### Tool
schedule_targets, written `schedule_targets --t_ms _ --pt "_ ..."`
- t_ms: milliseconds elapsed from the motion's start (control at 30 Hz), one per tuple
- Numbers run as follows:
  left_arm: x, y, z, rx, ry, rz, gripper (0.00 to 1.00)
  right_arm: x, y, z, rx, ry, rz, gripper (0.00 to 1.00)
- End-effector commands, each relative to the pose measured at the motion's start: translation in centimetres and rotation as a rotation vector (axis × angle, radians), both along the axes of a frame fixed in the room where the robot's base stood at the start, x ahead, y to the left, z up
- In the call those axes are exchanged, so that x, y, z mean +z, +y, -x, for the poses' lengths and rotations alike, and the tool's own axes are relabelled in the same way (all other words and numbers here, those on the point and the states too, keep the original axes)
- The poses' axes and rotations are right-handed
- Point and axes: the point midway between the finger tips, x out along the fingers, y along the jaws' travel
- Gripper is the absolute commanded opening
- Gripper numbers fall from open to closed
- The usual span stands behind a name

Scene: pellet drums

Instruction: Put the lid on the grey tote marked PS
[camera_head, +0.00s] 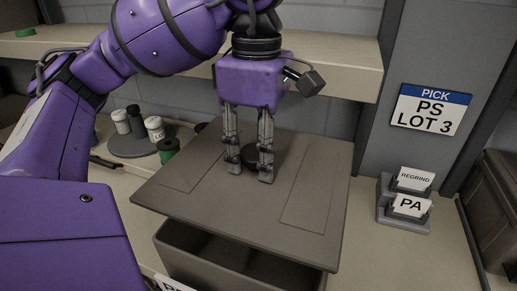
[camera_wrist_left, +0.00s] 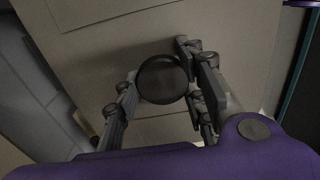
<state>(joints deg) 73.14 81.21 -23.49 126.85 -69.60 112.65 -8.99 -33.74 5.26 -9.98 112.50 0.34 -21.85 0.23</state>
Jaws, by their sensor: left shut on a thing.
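My left gripper (camera_head: 249,172) is shut on the dark round knob (camera_wrist_left: 163,80) of the flat grey-brown lid (camera_head: 225,192). The lid is above the grey tote (camera_head: 200,245), set back from its front, so the tote's dark inside shows below the lid's front edge. The far side of the tote is hidden under the lid. In the left wrist view the lid (camera_wrist_left: 110,55) fills most of the picture. My right gripper is not in view.
A sign (camera_head: 430,110) reading PICK PS LOT 3 hangs on the grey post. A card holder (camera_head: 405,205) with REGRIND and PA cards stands right of the lid. Small bottles (camera_head: 122,122) and a green spool (camera_head: 168,150) stand at the left. A dark bin (camera_head: 495,200) is at the far right.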

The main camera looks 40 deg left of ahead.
Motion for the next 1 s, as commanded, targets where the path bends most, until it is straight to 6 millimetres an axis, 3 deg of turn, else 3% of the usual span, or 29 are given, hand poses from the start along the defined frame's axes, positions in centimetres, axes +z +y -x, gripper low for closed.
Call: schedule_targets --t_ms 467,1000 --pt "-0.7 0.0 0.0 0.000 0.002 -0.001 0.03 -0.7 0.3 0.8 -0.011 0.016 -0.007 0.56" --pt "-5.7 0.0 0.0 0.000 0.006 -0.002 0.03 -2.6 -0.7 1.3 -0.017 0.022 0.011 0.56"
